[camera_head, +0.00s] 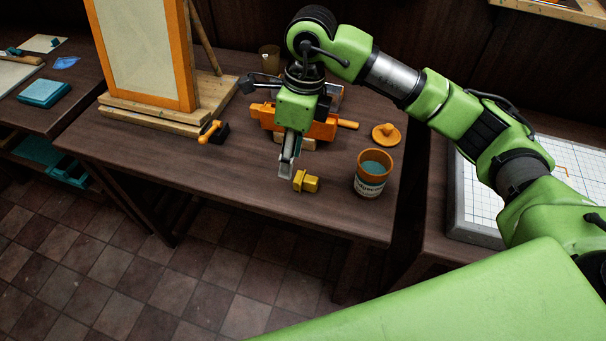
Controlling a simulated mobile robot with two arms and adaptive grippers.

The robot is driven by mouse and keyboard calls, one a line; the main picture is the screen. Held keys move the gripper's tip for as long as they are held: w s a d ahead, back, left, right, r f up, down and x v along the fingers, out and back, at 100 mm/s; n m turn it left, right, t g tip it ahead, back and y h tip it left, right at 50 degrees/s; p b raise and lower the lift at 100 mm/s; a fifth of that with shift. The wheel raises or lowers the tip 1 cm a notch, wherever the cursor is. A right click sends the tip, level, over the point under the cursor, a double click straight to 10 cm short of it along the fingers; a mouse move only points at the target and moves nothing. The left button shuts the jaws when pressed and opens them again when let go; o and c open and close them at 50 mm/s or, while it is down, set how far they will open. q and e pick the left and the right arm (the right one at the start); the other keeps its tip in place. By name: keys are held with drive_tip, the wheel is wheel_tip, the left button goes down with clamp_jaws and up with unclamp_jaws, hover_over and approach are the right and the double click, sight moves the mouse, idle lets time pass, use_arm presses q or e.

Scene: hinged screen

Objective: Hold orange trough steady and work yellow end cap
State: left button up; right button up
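The orange trough (324,130) sits on the dark wooden table, partly hidden behind my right gripper. The yellow end cap (306,182) lies on the table in front of it, apart from the trough. My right gripper (286,167) reaches down from the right arm, its fingertips just left of the end cap. The fingers overlap from this angle, so I cannot tell whether they are open or shut, or whether they touch the cap. My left gripper is out of view.
An orange-rimmed tin (371,183) stands right of the end cap, with an orange lid (386,134) behind it. An orange-handled clamp (211,132) and a framed panel on a wooden base (145,113) are at left. The table's front left is clear.

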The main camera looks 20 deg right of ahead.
drive_tip(key=h, duration=0.2)
hover_over(309, 178)
drive_tip(key=f, duration=0.2)
drive_tip(key=f+p, duration=0.1)
drive_tip(key=f, duration=0.2)
drive_tip(key=f+p, duration=0.1)
drive_tip(key=f, duration=0.1)
drive_tip(key=shift+s+a+f, duration=0.1)
drive_tip(key=shift+s+f, duration=0.1)
drive_tip(key=shift+s, duration=0.15)
drive_tip(key=shift+f+p, duration=0.5)
drive_tip(key=shift+p, duration=0.25)
drive_tip(key=f, duration=0.1)
drive_tip(key=f+p, duration=0.1)
drive_tip(key=f, duration=0.1)
drive_tip(key=shift+w+f+p, duration=0.25)
drive_tip(key=shift+p, duration=0.1)
drive_tip(key=shift+f, duration=0.45)
drive_tip(key=c, duration=0.9)
